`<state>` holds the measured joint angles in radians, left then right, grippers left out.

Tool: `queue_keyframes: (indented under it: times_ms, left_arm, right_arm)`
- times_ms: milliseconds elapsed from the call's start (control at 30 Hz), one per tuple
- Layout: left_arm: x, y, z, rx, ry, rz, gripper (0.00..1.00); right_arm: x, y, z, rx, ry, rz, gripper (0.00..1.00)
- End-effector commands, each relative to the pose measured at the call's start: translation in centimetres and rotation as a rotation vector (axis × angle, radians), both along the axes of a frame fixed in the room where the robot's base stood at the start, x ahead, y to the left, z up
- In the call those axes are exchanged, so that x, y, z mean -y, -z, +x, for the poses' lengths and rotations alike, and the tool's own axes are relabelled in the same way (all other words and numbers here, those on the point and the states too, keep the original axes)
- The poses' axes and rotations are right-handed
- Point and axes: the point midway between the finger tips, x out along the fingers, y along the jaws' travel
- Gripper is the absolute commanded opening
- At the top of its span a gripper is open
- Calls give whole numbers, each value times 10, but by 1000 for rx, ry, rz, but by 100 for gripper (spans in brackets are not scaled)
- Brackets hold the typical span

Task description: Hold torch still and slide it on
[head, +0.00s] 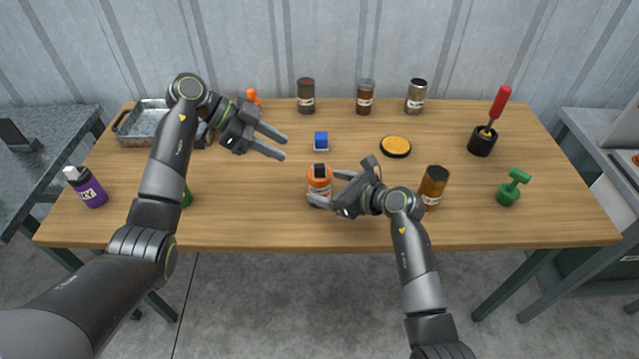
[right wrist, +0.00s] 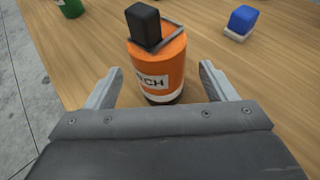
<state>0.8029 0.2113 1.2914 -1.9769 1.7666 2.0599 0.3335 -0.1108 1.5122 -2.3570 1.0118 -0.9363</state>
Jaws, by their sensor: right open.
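The torch (head: 319,180) is an orange cylinder with a white label and a black block on top, upright near the table's front middle. In the right wrist view the torch (right wrist: 160,65) stands between the spread fingers of my right gripper (right wrist: 160,88), which show a gap on both sides. In the head view my right gripper (head: 325,189) reaches it from the right. My left gripper (head: 284,146) is open and empty above the table, up and left of the torch. A small blue block with a white base (head: 321,141) lies behind the torch; it also shows in the right wrist view (right wrist: 242,20).
A brown jar (head: 434,188) and a green stamp-like object (head: 513,188) stand to the right. A purple bottle (head: 88,188) and metal tray (head: 150,124) are at left. An orange-topped disc (head: 396,146), black cup (head: 482,141) and several jars are farther back.

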Motion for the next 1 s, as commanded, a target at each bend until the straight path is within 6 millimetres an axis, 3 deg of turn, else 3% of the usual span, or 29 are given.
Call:
queue_keyframes:
  times_ms: [300,700,1000]
  left_arm:
    - [0,0,0,0,0,0,36]
    - [0,0,0,0,0,0,36]
    - [0,0,0,0,0,0,36]
  right_arm:
    - [-24,13,20,0,-1,0,77]
    - [-27,15,22,0,0,0,77]
    - [-27,15,22,0,0,0,40]
